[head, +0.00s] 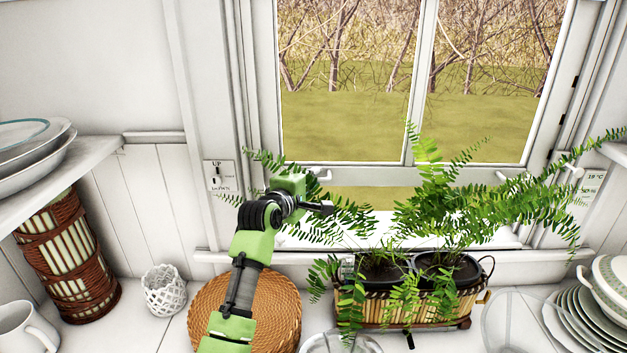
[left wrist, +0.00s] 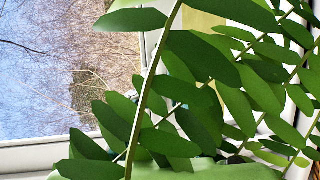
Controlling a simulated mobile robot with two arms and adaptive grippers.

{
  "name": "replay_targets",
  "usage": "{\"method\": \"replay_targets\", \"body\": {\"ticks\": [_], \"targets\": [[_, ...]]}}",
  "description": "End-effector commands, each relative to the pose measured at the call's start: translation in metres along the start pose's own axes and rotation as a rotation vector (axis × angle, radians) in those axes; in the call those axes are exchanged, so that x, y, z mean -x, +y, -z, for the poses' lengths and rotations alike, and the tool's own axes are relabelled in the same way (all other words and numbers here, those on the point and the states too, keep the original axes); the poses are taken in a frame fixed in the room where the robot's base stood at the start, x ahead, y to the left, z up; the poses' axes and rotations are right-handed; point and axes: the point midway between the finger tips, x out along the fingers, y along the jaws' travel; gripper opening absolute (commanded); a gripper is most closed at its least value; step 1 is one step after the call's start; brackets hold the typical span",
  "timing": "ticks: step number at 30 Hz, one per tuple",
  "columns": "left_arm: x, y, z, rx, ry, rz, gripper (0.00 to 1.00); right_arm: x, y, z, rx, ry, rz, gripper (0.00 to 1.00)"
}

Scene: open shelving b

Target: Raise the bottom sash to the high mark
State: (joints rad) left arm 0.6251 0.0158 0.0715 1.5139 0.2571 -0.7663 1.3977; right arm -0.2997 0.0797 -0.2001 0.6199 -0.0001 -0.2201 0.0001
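The bottom sash (head: 350,176) is a white window frame with two large panes, in the middle of the head view. A strip of green shows below its bottom rail, so it stands a little above the sill. A small lift handle (head: 322,174) sits on the rail's left part. My left gripper (head: 322,208) is just below and in front of that handle, among fern fronds. It seems apart from the rail, and its finger opening is not clear. Leaves fill most of the left wrist view, with part of the window (left wrist: 70,70) behind them. I cannot make out a high mark. My right gripper is not seen.
A potted fern (head: 440,215) in a wicker planter (head: 400,310) spreads across the sill, its fronds around my gripper. A wall plate marked UP and DOWN (head: 219,176) is at left. A woven mat (head: 285,310), white holder (head: 164,290) and stacked plates (head: 580,318) occupy the counter.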

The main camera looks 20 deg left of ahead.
Motion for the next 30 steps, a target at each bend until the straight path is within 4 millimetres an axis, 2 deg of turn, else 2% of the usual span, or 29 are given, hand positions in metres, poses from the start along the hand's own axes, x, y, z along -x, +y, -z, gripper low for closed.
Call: {"method": "replay_targets", "body": {"ticks": [7,11,24,30], "targets": [[0.002,-0.003,0.0,0.0,0.0,0.005,0.16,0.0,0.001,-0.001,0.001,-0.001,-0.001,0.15],[0.013,-0.003,0.0,0.0,-0.001,0.004,0.16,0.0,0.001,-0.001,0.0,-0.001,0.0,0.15],[0.089,-0.002,0.0,0.001,0.0,0.001,0.16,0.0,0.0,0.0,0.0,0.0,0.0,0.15],[0.112,-0.002,0.0,0.001,-0.001,0.002,0.16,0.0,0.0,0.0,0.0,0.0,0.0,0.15]]}}
